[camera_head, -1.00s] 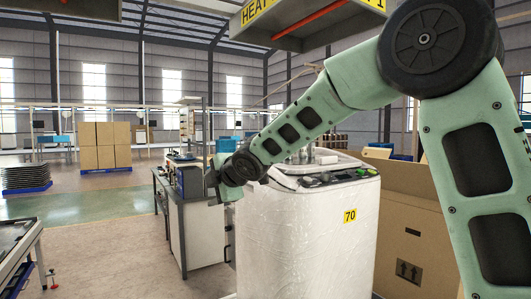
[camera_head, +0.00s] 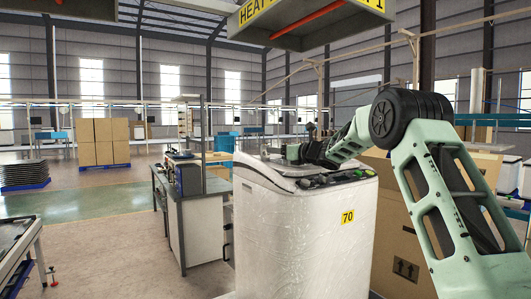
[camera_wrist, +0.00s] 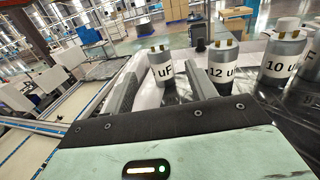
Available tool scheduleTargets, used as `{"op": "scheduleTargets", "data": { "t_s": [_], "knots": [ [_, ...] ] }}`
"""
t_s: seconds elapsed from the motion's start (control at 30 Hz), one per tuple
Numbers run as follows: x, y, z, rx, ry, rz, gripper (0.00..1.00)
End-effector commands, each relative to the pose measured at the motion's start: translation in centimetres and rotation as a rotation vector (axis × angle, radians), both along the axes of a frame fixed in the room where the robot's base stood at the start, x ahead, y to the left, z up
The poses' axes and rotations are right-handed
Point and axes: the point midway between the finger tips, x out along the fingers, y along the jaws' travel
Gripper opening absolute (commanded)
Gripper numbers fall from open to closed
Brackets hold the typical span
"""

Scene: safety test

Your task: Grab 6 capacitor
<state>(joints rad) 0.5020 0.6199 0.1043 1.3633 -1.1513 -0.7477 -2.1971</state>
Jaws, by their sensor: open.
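Another capacitor (camera_wrist: 313,84) is cut off at the right edge. My gripper (camera_wrist: 162,75) is open, with the leftmost capacitor showing between its fingers; whether they touch it cannot be told. In the head view my gripper (camera_head: 292,152) is over the machine top, and the capacitors cannot be made out.
The white machine (camera_head: 300,235) is wrapped in plastic and carries a yellow "70" label (camera_head: 348,216). A workbench (camera_head: 180,195) stands left of it, and cardboard boxes (camera_head: 400,260) stand to its right. A grey hood (camera_head: 300,20) hangs above. Open floor lies to the left.

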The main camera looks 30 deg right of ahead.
Motion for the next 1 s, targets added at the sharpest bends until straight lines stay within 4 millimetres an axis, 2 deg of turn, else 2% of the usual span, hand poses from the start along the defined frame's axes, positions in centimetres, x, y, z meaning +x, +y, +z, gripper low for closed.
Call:
{"op": "scheduleTargets", "data": {
  "t_s": [0.13, 0.37, 0.7, 1.0],
  "knots": [
    [1.7, 0.5, 0.0, 0.002, 0.000, 0.002, 0.56],
    [3.1, 0.9, -0.1, 0.002, 0.001, 0.001, 0.56],
    [7.0, 1.9, 0.0, 0.003, 0.000, 0.000, 0.56],
    [7.3, 1.9, -0.3, 0.002, 0.001, 0.000, 0.56]
  ]
}}
